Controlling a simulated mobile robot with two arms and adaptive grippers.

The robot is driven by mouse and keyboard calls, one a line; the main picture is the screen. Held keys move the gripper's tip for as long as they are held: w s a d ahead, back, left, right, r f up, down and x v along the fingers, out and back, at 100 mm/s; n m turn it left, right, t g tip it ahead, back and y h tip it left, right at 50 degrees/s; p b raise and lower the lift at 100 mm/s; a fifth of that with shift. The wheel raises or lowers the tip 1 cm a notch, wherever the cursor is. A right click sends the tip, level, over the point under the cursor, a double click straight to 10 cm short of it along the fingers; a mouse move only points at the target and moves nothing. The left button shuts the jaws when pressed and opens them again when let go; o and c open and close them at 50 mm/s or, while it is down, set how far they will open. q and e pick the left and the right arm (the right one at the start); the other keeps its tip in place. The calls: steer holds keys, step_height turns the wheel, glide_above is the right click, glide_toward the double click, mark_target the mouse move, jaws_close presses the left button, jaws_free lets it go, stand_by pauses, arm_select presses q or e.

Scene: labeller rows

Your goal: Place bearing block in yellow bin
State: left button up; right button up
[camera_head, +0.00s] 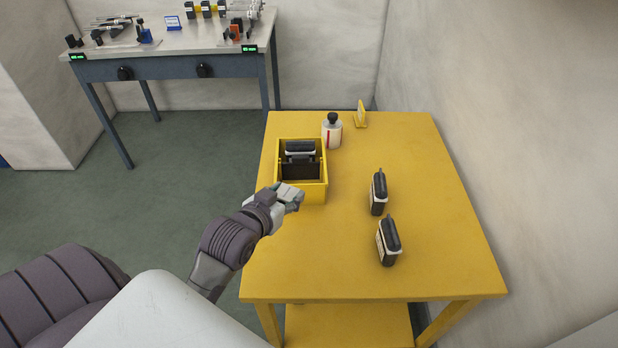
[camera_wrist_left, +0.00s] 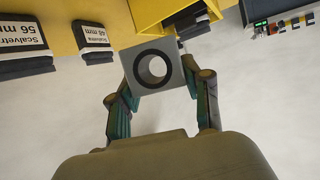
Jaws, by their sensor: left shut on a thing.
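The bearing block is a grey square block with a dark ring around a round hole (camera_wrist_left: 136,83). My left gripper (camera_wrist_left: 163,85) is shut on it, with one finger on each side. In the head view my left gripper (camera_head: 290,197) is at the near left corner of the yellow bin (camera_head: 316,194), and the block is hard to tell from the fingers there. The bin stands on the yellow table and holds dark items. Its edge also shows in the wrist view (camera_wrist_left: 155,15), just beyond the block. My right gripper is not in view.
On the yellow table (camera_head: 370,285) stand two black labelled blocks (camera_head: 378,195) (camera_head: 388,243) right of the bin. A white bottle (camera_head: 332,134) and a small yellow stand (camera_head: 361,117) are behind. A grey bench (camera_head: 180,42) with tools stands at the back left. The table's front is clear.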

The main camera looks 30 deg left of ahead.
arm_select(q)
steer(key=w+a+r+n, duration=0.1)
steer(key=w+a+r, duration=0.25)
steer(key=a, duration=0.25)
steer(key=shift+y, duration=0.4)
steer(key=w+f, duration=0.5)
steer(key=w, duration=0.1)
steer(key=w+f+p, duration=0.1)
steer(key=w+f, duration=0.4)
steer(key=f, duration=0.1)
steer(key=shift+w+f, duration=0.1)
steer(key=shift+w, duration=0.3)
steer(key=shift+f, duration=0.1)
steer(key=shift+f, duration=0.65)
steer(key=o, duration=1.3)
steer(key=shift+c, duration=0.2)
